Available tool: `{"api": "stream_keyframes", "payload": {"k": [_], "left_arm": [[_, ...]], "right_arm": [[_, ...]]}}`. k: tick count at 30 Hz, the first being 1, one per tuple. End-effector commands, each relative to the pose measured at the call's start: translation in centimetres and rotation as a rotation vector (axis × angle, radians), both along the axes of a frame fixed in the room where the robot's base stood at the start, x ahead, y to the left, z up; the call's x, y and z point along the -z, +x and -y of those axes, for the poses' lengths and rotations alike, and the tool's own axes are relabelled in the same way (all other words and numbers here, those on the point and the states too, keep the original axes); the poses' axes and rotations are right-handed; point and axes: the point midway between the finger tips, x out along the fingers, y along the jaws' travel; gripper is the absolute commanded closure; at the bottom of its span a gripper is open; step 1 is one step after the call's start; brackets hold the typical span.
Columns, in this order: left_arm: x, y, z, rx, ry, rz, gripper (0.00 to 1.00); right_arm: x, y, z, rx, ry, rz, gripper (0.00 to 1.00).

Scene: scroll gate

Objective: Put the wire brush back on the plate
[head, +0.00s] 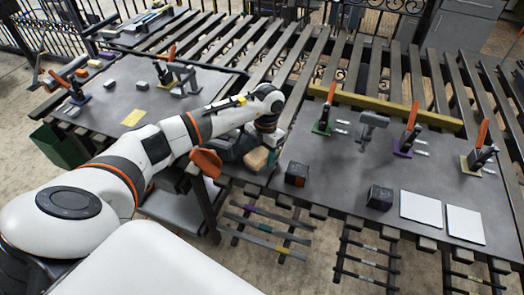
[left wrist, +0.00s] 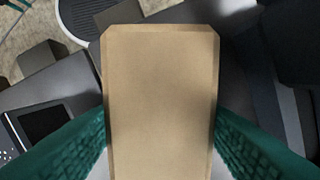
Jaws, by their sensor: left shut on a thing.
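My left gripper (head: 266,152) is shut on a tan wooden block, which looks like the back of the wire brush (head: 257,159). In the left wrist view the tan wooden face of the wire brush (left wrist: 160,100) fills the middle between two teal fingers. Its bristles are hidden. In the head view it is at the left edge of the right dark metal plate (head: 340,172), beside a dark grey machine part. I cannot tell whether it touches anything beneath. Two pale square plates (head: 420,209) (head: 465,224) lie at the right front. My right gripper is not in view.
Dark cubes (head: 296,174) (head: 380,197) stand near the front of the right metal plate. Several orange-handled clamps (head: 325,117) and a grey T-shaped part (head: 370,128) stand behind. A yellow bar (head: 385,108) runs along the back. The plate's middle is mostly clear.

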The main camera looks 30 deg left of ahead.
Motion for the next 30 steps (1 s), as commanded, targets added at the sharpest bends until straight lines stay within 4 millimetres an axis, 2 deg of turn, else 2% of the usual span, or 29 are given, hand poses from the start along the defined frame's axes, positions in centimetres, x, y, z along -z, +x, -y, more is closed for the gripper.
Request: {"api": "stream_keyframes", "payload": {"k": [9, 10, 13, 24, 25, 30], "left_arm": [[0.4, 0.1, 0.0, 0.0, 0.0, 0.002, 0.67], [0.3, 0.0, 0.0, 0.0, 0.0, 0.001, 0.41], [0.2, 0.0, 0.0, 0.0, 0.0, 0.001, 0.24], [-0.4, 0.0, 0.0, -0.001, 0.0, 0.002, 0.24], [-0.4, 0.2, 0.0, 0.0, -0.001, 0.004, 0.24], [-3.2, 0.6, 0.0, 0.0, 0.0, 0.008, 0.24]], "right_arm": [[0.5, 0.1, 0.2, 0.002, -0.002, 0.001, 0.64], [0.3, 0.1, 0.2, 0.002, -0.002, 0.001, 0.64], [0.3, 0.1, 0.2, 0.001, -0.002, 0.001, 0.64], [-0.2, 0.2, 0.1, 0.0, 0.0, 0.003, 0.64], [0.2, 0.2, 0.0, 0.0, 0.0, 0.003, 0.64], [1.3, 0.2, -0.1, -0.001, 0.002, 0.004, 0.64]]}}
